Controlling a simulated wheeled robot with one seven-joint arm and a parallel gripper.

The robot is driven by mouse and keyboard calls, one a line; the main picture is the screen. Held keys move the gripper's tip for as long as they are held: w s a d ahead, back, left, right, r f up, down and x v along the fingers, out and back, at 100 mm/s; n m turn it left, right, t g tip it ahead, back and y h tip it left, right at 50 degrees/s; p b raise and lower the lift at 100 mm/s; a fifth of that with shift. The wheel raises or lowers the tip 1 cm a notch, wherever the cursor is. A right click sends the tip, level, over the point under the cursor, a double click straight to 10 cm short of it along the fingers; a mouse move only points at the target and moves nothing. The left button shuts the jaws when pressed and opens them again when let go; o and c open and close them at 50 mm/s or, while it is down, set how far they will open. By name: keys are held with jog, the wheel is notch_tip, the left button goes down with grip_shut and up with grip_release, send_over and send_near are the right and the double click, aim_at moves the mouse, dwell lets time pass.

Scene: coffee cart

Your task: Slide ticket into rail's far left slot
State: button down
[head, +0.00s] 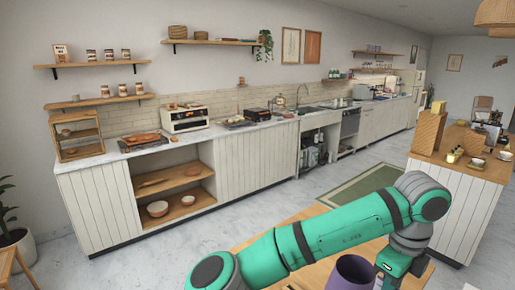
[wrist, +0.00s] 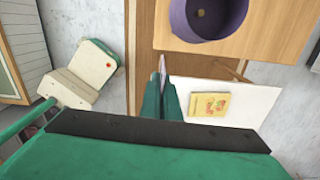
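My gripper (wrist: 161,88) shows in the wrist view with its two green fingers close together. A thin pale sheet (wrist: 162,63), seen edge-on and apparently the ticket, sticks out from between the fingertips. Its face and any print are hidden. In the head view my gripper is at the bottom edge and partly cut off, and I cannot make out the ticket there. I cannot identify the rail or its slots in either view.
A purple pot (wrist: 208,18) stands on a wooden top (wrist: 278,35) just beyond the fingers; the pot (head: 352,273) also shows in the head view. A white panel with a yellow card (wrist: 209,104) lies right of the fingers. A counter (head: 475,180) stands at right.

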jog(key=w+a+f+n, duration=0.2)
jog(key=a+f+n, duration=0.7)
jog(key=f, duration=0.5)
jog(key=w+a+f+n, duration=0.3)
jog(key=a+f+n, duration=0.6)
jog(key=f, duration=0.5)
jog(key=w+a+f+n, duration=0.2)
jog(key=a+f+n, duration=0.7)
jog(key=f, duration=0.5)
jog(key=shift+w+a+f+n, duration=0.2)
jog(key=shift+w+a+n, duration=0.15)
jog(key=shift+n, duration=0.65)
jog(key=shift+s+a, duration=0.1)
